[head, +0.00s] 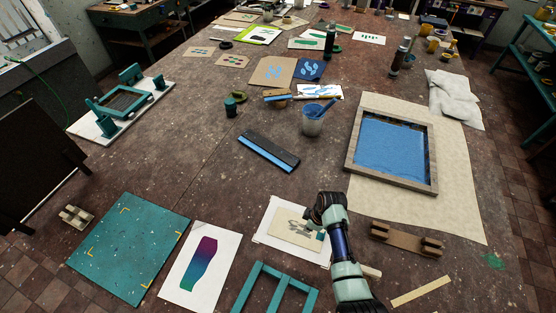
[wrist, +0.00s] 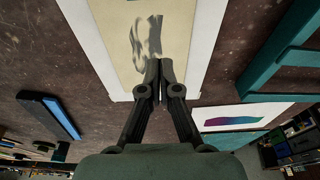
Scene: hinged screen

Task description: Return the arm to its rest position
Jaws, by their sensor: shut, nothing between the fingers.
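My gripper (head: 310,226) is in the head view at the lower middle, over a cream sheet with a grey print (head: 292,232) that lies on a white board (head: 262,232). In the wrist view my gripper (wrist: 159,72) is shut, its fingertips together with nothing between them. The fingers overlap the near part of the cream sheet (wrist: 120,45) in that view. I cannot tell whether the tips touch it. My arm (head: 342,250) reaches in from the lower right of the head view.
A teal frame (head: 257,280) lies close to the arm's left. A wooden block piece (head: 405,240) is to its right, below a blue wood-framed screen (head: 352,145).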

